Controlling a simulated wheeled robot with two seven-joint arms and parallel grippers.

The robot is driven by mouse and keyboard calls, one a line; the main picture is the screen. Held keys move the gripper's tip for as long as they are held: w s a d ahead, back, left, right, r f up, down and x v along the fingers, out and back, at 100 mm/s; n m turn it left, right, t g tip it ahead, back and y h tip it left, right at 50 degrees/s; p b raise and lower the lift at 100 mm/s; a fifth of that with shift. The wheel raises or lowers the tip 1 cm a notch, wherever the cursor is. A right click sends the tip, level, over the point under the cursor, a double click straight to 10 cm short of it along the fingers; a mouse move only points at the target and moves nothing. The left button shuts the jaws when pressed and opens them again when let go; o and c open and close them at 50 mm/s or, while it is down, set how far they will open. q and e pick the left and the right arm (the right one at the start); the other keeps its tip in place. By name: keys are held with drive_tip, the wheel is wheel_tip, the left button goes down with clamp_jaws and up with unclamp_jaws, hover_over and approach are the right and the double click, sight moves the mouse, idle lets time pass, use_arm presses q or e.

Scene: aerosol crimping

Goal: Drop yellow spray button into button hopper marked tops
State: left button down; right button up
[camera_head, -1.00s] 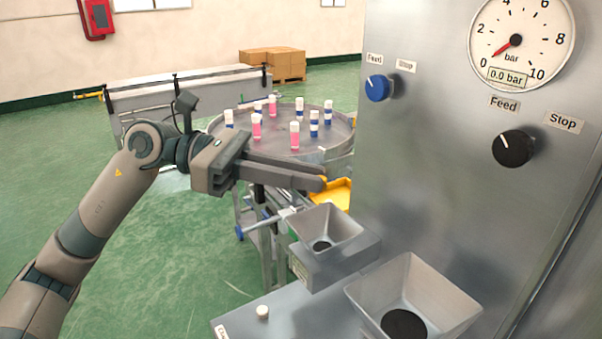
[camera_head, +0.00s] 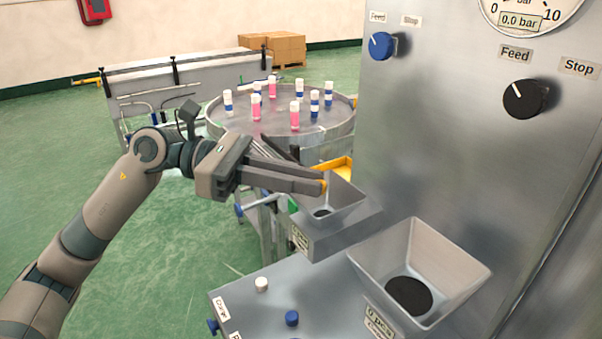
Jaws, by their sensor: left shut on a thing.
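My left gripper (camera_head: 322,186) reaches in from the left, shut on the yellow spray button (camera_head: 324,186). Only a small yellow part of the button shows at the fingertips. In the picture, the fingertips overlap the rear rim of the smaller metal hopper (camera_head: 345,203); their height above it is hard to tell. This hopper has sloped walls, a dark hole at the bottom and a small label on its front that I cannot read. A larger metal hopper (camera_head: 445,255) with a dark opening stands nearer, at the right. My right gripper is not in view.
A steel machine panel (camera_head: 450,150) with a blue knob (camera_head: 381,45) and a black knob (camera_head: 524,99) rises at the right. A turntable (camera_head: 330,128) with several pink and blue cans stands behind. A white knob (camera_head: 261,284) and a blue knob (camera_head: 292,318) sit in front.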

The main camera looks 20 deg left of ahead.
use_arm(q)
drive_tip(key=shift+f, duration=0.3)
drive_tip(key=c, duration=1.6)
unclamp_jaws()
drive_tip(key=shift+c, duration=0.2)
drive_tip(key=shift+r+p, duration=0.4)
drive_tip(key=shift+r, duration=1.1)
